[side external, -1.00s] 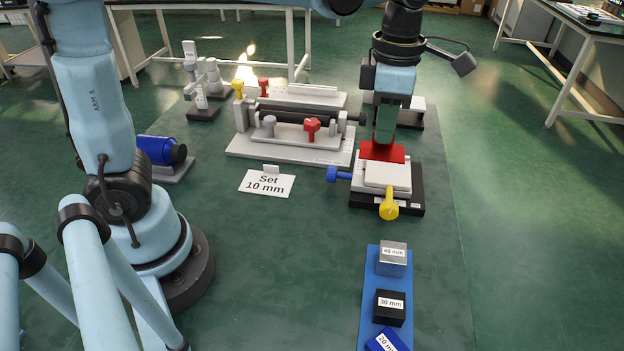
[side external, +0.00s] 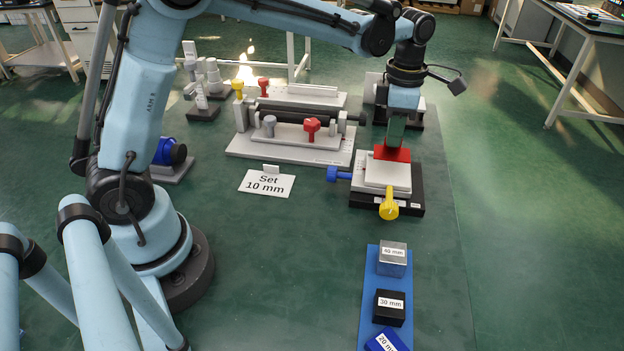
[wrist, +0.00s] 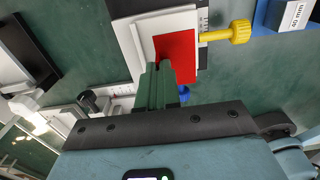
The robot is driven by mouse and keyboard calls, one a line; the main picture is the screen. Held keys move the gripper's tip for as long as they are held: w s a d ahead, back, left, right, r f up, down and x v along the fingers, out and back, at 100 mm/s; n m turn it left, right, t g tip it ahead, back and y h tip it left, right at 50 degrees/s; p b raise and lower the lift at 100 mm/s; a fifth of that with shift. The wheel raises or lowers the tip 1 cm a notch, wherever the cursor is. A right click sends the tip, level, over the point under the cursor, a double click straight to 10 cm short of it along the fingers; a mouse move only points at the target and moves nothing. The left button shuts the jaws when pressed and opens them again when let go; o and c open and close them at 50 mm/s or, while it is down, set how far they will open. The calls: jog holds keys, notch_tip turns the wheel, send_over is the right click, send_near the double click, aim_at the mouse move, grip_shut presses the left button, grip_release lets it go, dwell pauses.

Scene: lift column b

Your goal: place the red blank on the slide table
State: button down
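The slide table is a white stage (side external: 384,181) on a black base, with a blue knob at its left and a yellow knob in front. It also shows in the wrist view (wrist: 144,42). The red blank (side external: 391,155) is at the rear part of the stage, directly under my gripper (side external: 395,143). In the wrist view, the red blank (wrist: 177,52) overlaps the white stage. My gripper's green fingers (wrist: 159,75) are close together at its near edge and appear shut on it. Their contact is partly hidden. I cannot tell whether the blank touches the stage.
A grey fixture (side external: 290,147) with red and yellow knobs stands left of the stage. A "Set 10 mm" card (side external: 267,184) stands in front of it. A blue strip (side external: 367,300) with labelled blocks lies nearer. The green surface between card and strip is clear.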

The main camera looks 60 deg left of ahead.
aim_at(388, 165)
jog(key=shift+w+a+f, duration=0.1)
jog(key=shift+a+f, duration=0.05)
jog(key=shift+f, duration=2)
jog(key=c, duration=1.3)
grip_release()
jog(key=shift+f, duration=0.15)
jog(key=shift+c, duration=0.2)
